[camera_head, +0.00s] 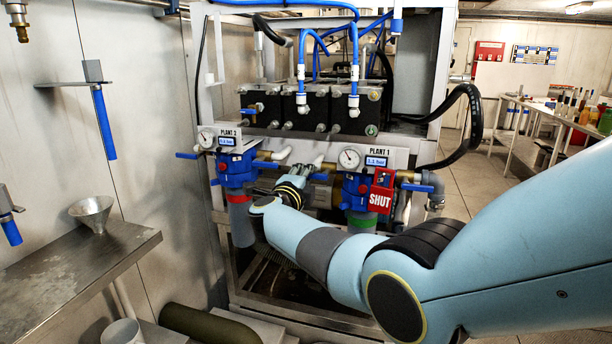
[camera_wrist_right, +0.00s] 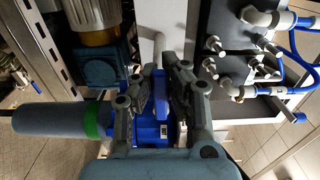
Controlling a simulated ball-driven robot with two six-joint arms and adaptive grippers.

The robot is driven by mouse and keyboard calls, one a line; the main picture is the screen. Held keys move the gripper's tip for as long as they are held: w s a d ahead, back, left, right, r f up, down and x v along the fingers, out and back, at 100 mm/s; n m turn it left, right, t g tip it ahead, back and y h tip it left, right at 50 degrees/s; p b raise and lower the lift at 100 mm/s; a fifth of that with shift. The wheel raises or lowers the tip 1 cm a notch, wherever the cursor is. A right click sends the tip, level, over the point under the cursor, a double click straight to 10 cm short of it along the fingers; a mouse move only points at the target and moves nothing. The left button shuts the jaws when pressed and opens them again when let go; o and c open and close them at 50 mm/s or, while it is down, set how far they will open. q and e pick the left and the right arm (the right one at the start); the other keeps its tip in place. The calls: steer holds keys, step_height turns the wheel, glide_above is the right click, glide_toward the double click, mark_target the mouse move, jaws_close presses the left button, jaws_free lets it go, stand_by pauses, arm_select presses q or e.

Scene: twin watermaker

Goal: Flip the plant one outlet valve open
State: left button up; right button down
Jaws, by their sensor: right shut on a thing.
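The Plant 1 unit (camera_head: 358,190) is a blue housing with a gauge, a small display and a green-banded bowl below. A red SHUT tag (camera_head: 381,198) hangs on its front. My right gripper (camera_head: 318,166) reaches the unit's left side, and its arm comes in from the right. In the right wrist view my right gripper (camera_wrist_right: 163,92) is shut on a blue handle (camera_wrist_right: 161,108) between its fingers, beside the blue housing and the green band (camera_wrist_right: 93,120). The handle is hidden in the head view. My left gripper is not in view.
The Plant 2 unit (camera_head: 236,168), with a red band, stands to the left. A blue lever (camera_head: 419,187) sits on the pipe right of Plant 1. Pipes and black blocks (camera_head: 312,107) rise behind. A steel shelf with a funnel (camera_head: 92,212) is at left.

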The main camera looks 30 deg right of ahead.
steer(key=c, duration=1.3)
jaws_free()
steer(key=shift+a+f, duration=0.1)
steer(key=v, duration=0.7)
steer(key=shift+s+a, duration=0.15)
steer(key=shift+s, duration=0.05)
